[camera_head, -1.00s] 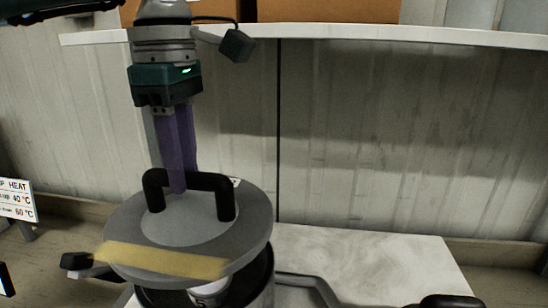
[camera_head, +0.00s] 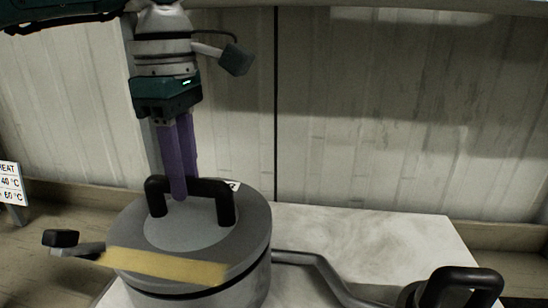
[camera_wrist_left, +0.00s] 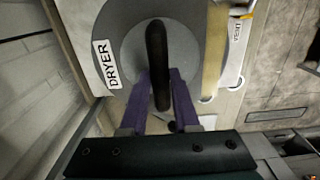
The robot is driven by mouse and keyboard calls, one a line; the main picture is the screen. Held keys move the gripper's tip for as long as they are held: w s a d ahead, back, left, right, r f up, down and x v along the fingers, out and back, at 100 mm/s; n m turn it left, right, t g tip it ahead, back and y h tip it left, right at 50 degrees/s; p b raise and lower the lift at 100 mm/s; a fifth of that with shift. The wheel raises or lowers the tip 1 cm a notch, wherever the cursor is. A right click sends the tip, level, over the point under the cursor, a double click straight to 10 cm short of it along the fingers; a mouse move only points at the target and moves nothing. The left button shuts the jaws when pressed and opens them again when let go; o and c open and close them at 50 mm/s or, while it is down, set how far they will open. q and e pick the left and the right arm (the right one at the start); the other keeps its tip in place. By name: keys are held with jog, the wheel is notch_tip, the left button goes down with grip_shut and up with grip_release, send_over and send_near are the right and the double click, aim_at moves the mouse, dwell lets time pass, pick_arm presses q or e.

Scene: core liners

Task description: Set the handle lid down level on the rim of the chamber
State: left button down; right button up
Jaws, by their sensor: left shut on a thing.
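The handle lid (camera_head: 255,222) is a grey disc with a black bridge handle (camera_head: 226,206) and a yellow strip across its near side. My left gripper (camera_head: 183,192) points down with its purple fingers shut on the handle. In the left wrist view the fingers (camera_wrist_left: 160,78) lie on both sides of the handle bar (camera_wrist_left: 157,45). The chamber (camera_head: 246,290) is a grey cylinder directly under the lid, and its opening is hidden. The lid looks about level and very close to the rim; I cannot tell whether it touches all round. My right gripper is not in view.
A pale tabletop (camera_head: 400,238) is clear to the right and behind. A grey bent bar (camera_head: 322,268) runs right from the chamber towards a black handle-shaped part (camera_head: 462,285). A black-ended lever (camera_head: 62,238) sticks out at left. A temperature sign (camera_head: 10,183) stands at far left.

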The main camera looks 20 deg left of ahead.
pick_arm(q)
jog(key=shift+f+b, duration=0.5)
jog(key=shift+f, duration=0.1)
dwell(0.5)
jog(key=c, duration=0.9)
grip_release()
jog(key=o, duration=0.3)
jog(key=shift+f, duration=0.1)
